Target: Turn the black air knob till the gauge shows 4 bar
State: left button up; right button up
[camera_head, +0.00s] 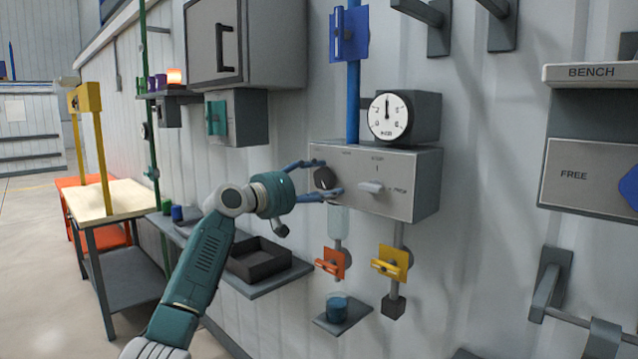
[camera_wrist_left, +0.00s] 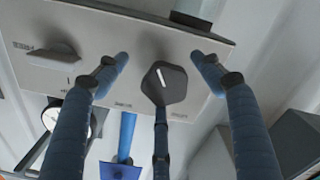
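The black air knob (camera_head: 325,178) sits on the left of the grey control box (camera_head: 412,200). In the left wrist view the knob (camera_wrist_left: 165,83) is many-sided, with a white line slanting slightly off straight. My left gripper (camera_head: 320,179) is open around it, with blue fingers above and below. In the wrist view the fingers (camera_wrist_left: 158,62) stand apart on both sides, with gaps to the knob, and a further finger reaches up to its lower edge. The round gauge (camera_head: 388,117) is above the box. Its needle points about straight up; its numbers are too small to read surely. My right gripper is not in view.
A grey lever (camera_head: 370,187) is on the box right of the knob. A blue pipe (camera_head: 353,105) rises from the box. Orange (camera_head: 333,262) and yellow (camera_head: 392,263) valve handles hang below. A dark tray (camera_head: 258,262) lies on the shelf at lower left.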

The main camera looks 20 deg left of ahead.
pick_arm(q)
jog(key=shift+w+a+r, duration=0.1)
jog(key=shift+a, duration=0.1)
jog(key=shift+s+a, duration=0.25)
jog(key=shift+s, duration=0.15)
jog(key=v, duration=1.1)
jog(key=shift+d, duration=0.1)
jog(key=shift+c, duration=0.2)
